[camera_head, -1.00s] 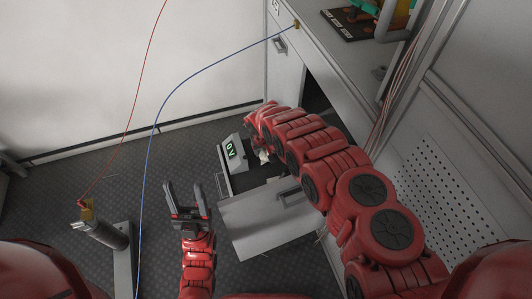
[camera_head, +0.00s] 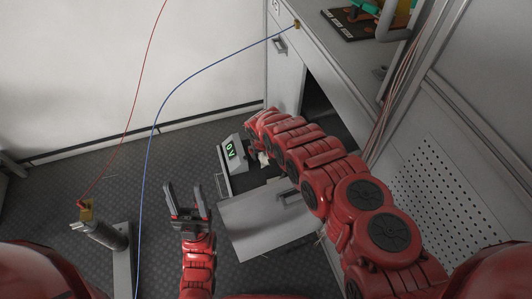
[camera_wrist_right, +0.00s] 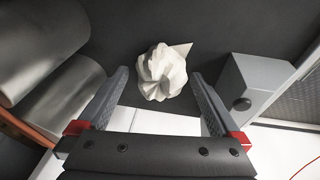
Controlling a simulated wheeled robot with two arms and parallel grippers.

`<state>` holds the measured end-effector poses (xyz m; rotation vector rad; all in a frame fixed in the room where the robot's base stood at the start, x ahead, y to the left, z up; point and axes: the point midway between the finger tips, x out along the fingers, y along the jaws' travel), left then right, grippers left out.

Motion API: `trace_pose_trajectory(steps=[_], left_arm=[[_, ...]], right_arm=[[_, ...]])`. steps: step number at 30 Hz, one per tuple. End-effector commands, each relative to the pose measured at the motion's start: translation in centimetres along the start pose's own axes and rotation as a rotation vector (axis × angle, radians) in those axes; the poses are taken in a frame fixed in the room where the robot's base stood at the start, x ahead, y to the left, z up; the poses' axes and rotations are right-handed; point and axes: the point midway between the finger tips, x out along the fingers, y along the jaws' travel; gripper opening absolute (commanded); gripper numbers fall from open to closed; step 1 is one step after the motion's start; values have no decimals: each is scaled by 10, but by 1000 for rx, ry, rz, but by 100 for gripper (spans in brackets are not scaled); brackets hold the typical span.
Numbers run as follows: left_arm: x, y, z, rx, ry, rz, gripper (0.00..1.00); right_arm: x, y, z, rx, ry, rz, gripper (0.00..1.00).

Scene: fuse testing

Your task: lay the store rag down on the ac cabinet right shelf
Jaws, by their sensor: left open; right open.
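The store rag, a crumpled white cloth, (camera_wrist_right: 163,73) rests on a dark surface in the right wrist view. A small pale part of it (camera_head: 264,157) shows beside the end of my right arm in the head view. My right gripper (camera_wrist_right: 160,82) is open, its fingers on either side of the rag, with visible gaps. In the head view my right gripper is mostly hidden by its arm. My left gripper (camera_head: 184,190) is open and empty above the floor. I cannot tell which surface is the ac cabinet right shelf.
A meter reading 0 V (camera_head: 230,151) stands by an open drawer with a grey front (camera_head: 262,222). A workbench (camera_head: 335,58) is at the upper right. A blue wire (camera_head: 185,80) and a red wire (camera_head: 133,105) cross the left. A grey box (camera_wrist_right: 247,85) is right of the rag.

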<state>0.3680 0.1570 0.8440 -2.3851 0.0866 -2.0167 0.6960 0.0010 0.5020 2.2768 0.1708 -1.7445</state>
Motion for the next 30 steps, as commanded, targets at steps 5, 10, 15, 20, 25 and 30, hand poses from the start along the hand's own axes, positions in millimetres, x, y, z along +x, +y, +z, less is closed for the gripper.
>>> trace_pose_trajectory(steps=[5,10,15,20,25,30], left_arm=[[6,0,-1,0,0,0,57],[12,-1,-2,0,0,0,57],[14,-1,-2,0,0,0,57],[16,-1,-3,0,0,0,57],[32,-2,-6,0,0,0,57],[35,-2,-6,0,0,0,57]], right_arm=[[-14,-1,-2,-1,1,-1,100],[-37,1,0,-2,-2,2,100],[-65,1,-2,0,2,2,100],[-91,0,-2,-2,4,1,100],[-116,1,-2,-1,3,0,100],[-122,0,-1,1,2,0,100]])
